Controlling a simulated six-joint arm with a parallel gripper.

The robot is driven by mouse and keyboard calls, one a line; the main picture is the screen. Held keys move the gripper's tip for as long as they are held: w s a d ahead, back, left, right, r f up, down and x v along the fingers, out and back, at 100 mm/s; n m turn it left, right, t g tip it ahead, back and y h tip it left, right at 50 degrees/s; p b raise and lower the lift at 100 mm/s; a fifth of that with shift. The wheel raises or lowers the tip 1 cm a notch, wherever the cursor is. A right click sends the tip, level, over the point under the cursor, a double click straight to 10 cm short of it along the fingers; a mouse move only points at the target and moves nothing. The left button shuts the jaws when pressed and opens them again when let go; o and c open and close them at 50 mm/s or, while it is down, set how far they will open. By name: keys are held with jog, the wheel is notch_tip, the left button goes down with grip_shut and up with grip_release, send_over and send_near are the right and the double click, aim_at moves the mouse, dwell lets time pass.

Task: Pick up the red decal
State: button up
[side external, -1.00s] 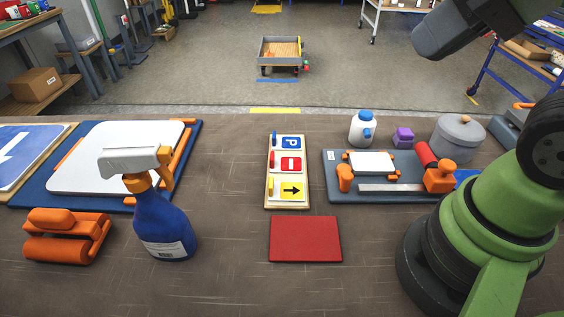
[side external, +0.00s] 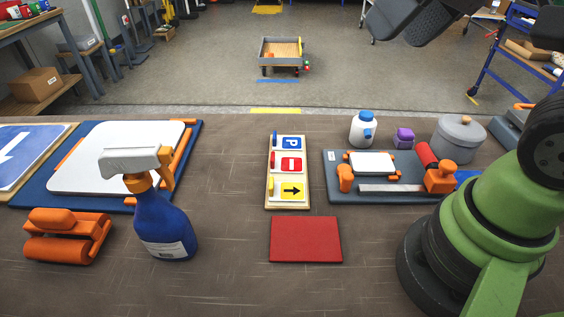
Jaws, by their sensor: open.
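The red decal (side external: 291,164), a small red square with a white mark, lies in the middle of a wooden board (side external: 302,203), between a blue P decal (side external: 292,143) and a yellow arrow decal (side external: 293,190). A plain red rectangular plate (side external: 306,239) lies flat on the table in front of the board. My gripper (side external: 392,36) shows only in part at the top edge, as dark grey fingers set apart. It is open, high above the table and well away from the decal. The upper part is cut off by the frame.
A blue spray bottle (side external: 164,222) and an orange roller tool (side external: 66,237) stand at left, by a blue board with a white panel (side external: 118,158). At right are a grey tool tray (side external: 380,190), a white bottle (side external: 363,129) and a grey pot (side external: 458,139). Table around the red plate is clear.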

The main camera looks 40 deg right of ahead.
jog(key=w+f+n+g, duration=0.2)
jog(key=w+f+n, duration=0.15)
jog(key=w, duration=0.55)
jog(key=n+g+h, duration=0.2)
jog(key=n+g, duration=0.2)
jog(key=n, duration=0.4)
send_over(274, 156)
notch_tip(274, 156, down, 22)
jog(key=shift+r, duration=0.25)
notch_tip(274, 156, down, 6)
jog(key=shift+r, duration=0.15)
jog(key=shift+c, duration=0.2)
jog(key=c, duration=1)
